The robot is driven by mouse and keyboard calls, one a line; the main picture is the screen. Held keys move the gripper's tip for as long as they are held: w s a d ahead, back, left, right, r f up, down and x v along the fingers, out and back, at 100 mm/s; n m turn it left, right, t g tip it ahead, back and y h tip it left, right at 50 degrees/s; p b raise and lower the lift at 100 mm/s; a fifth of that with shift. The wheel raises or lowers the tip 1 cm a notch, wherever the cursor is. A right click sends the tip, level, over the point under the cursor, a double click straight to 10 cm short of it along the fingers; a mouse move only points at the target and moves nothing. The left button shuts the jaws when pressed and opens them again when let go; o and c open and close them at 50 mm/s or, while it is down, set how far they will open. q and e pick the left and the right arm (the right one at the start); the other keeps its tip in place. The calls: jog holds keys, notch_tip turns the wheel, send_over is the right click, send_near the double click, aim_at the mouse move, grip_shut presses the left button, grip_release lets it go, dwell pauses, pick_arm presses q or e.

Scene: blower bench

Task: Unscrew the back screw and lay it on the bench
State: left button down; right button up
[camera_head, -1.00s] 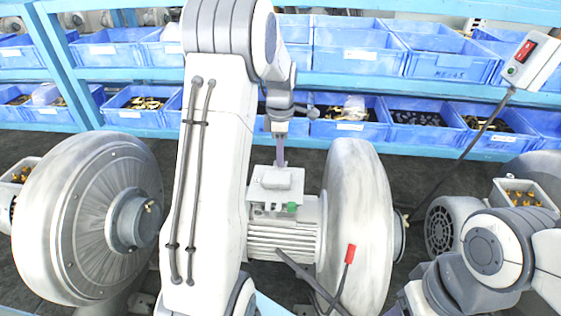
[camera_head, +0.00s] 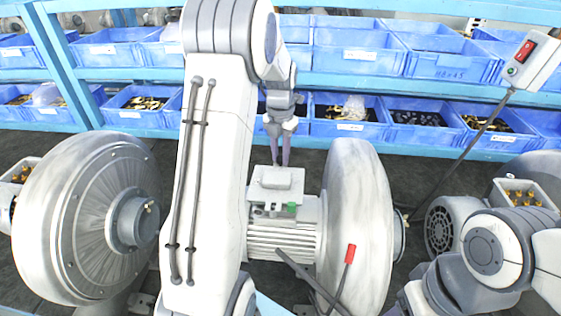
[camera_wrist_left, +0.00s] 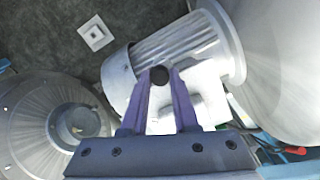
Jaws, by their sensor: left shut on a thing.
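My left gripper (camera_head: 280,160) points down at the back edge of the motor's terminal box (camera_head: 276,186), in the middle of the head view. In the left wrist view its two purple fingers (camera_wrist_left: 160,78) are shut on a small dark round piece, which looks like the back screw's head (camera_wrist_left: 160,74). The screw's shaft is hidden, so I cannot tell whether it is still in the box. The box sits on the ribbed motor (camera_head: 283,242) of the middle blower. My right arm shows at the lower right; its gripper is not in view.
Blower housings stand at left (camera_head: 85,222) and right of the motor (camera_head: 358,225). A red-tipped tool (camera_head: 350,254) is in front. Blue bins (camera_head: 350,125) fill the shelves behind. Small brass parts (camera_head: 520,197) sit at right.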

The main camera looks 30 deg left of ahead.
pick_arm(q)
jog(key=c, duration=1)
grip_release()
jog(key=shift+o, duration=0.2)
